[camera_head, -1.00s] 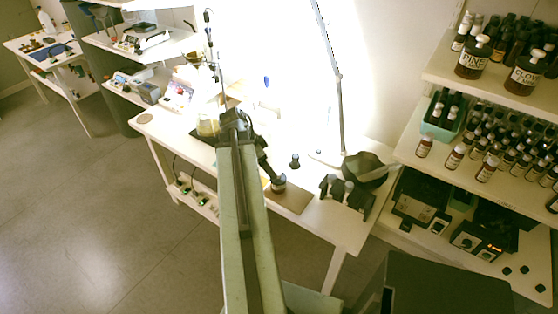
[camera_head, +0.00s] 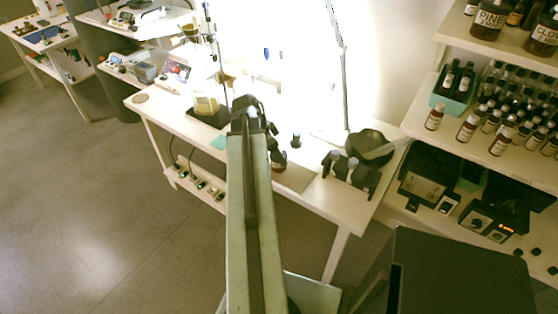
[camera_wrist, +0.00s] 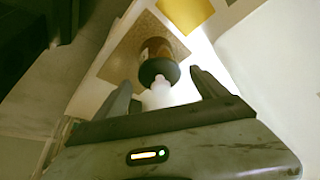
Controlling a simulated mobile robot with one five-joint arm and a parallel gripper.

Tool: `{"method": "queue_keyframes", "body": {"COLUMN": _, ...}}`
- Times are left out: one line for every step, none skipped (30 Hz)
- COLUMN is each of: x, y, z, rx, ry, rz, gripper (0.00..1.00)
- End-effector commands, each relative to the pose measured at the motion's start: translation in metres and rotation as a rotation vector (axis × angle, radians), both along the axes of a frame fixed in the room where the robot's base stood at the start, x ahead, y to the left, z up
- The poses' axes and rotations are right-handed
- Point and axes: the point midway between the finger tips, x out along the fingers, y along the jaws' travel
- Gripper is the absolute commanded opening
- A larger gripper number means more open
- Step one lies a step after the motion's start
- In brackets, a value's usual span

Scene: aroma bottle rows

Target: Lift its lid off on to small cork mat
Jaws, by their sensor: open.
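An amber bottle (camera_wrist: 158,48) stands on a tan rectangular mat (camera_wrist: 122,66) in the wrist view. It has a dark collar and a pale pinkish top (camera_wrist: 158,93). My gripper (camera_wrist: 160,80) is open, with one finger to each side of the pale top. I cannot tell whether either finger touches it. In the head view the bottle (camera_head: 278,162) is partly hidden by my arm, at the front of the white table, and the mat (camera_head: 296,178) shows beside it. A small round cork mat (camera_head: 140,98) lies at the table's far left end.
A small dark bottle (camera_head: 296,141) stands behind the mat. A dark rack (camera_head: 350,173) with grey-topped pieces and a dark bowl (camera_head: 369,145) are to the right. A beaker (camera_head: 206,105) stands on the left. Shelves of bottles (camera_head: 490,135) rise at the right.

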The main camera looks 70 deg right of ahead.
Motion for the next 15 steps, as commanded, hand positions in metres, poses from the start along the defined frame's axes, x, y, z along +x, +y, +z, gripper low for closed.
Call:
{"method": "queue_keyframes", "body": {"x": 0.0, "y": 0.0, "z": 0.0016, "rx": 0.0, "ry": 0.0, "rz": 0.0, "gripper": 0.83}}
{"method": "queue_keyframes", "body": {"x": 0.0, "y": 0.0002, "z": 0.002, "rx": 0.0, "ry": 0.0, "rz": 0.0, "gripper": 0.83}}
{"method": "queue_keyframes", "body": {"x": 0.0001, "y": 0.0002, "z": 0.0021, "rx": 0.0, "ry": 0.0, "rz": 0.0, "gripper": 0.83}}
{"method": "queue_keyframes", "body": {"x": 0.0001, "y": 0.0002, "z": 0.0022, "rx": 0.0, "ry": 0.0, "rz": 0.0, "gripper": 0.8}}
{"method": "queue_keyframes", "body": {"x": 0.0001, "y": 0.0002, "z": 0.0022, "rx": 0.0, "ry": 0.0, "rz": 0.0, "gripper": 0.72}}
{"method": "queue_keyframes", "body": {"x": 0.0, "y": 0.0002, "z": 0.0022, "rx": 0.0, "ry": 0.0, "rz": 0.0, "gripper": 0.61}}
{"method": "queue_keyframes", "body": {"x": 0.0001, "y": 0.0002, "z": 0.0023, "rx": 0.0, "ry": 0.0, "rz": 0.0, "gripper": 0.52}}
{"method": "queue_keyframes", "body": {"x": 0.0, "y": 0.0003, "z": 0.0023, "rx": 0.0, "ry": 0.0, "rz": 0.0, "gripper": 0.44}}
{"method": "queue_keyframes", "body": {"x": 0.0, "y": 0.0002, "z": 0.0022, "rx": 0.0, "ry": 0.0, "rz": 0.0, "gripper": 0.33}}
{"method": "queue_keyframes", "body": {"x": 0.0, "y": 0.0002, "z": 0.0022, "rx": 0.0, "ry": 0.0, "rz": 0.0, "gripper": 0.24}}
{"method": "queue_keyframes", "body": {"x": -0.0001, "y": 0.0002, "z": 0.0023, "rx": 0.0, "ry": 0.0, "rz": 0.0, "gripper": 0.19}}
{"method": "queue_keyframes", "body": {"x": -0.0001, "y": 0.0002, "z": 0.0023, "rx": 0.0, "ry": 0.0, "rz": 0.0, "gripper": 0.19}}
{"method": "queue_keyframes", "body": {"x": -0.0001, "y": 0.0002, "z": 0.0023, "rx": 0.0, "ry": 0.0, "rz": 0.0, "gripper": 0.18}}
{"method": "queue_keyframes", "body": {"x": -0.0002, "y": 0.0002, "z": 0.0023, "rx": 0.001, "ry": 0.001, "rz": 0.0, "gripper": 0.18}}
{"method": "queue_keyframes", "body": {"x": -0.0002, "y": 0.0002, "z": 0.0023, "rx": 0.001, "ry": 0.001, "rz": 0.0, "gripper": 0.18}}
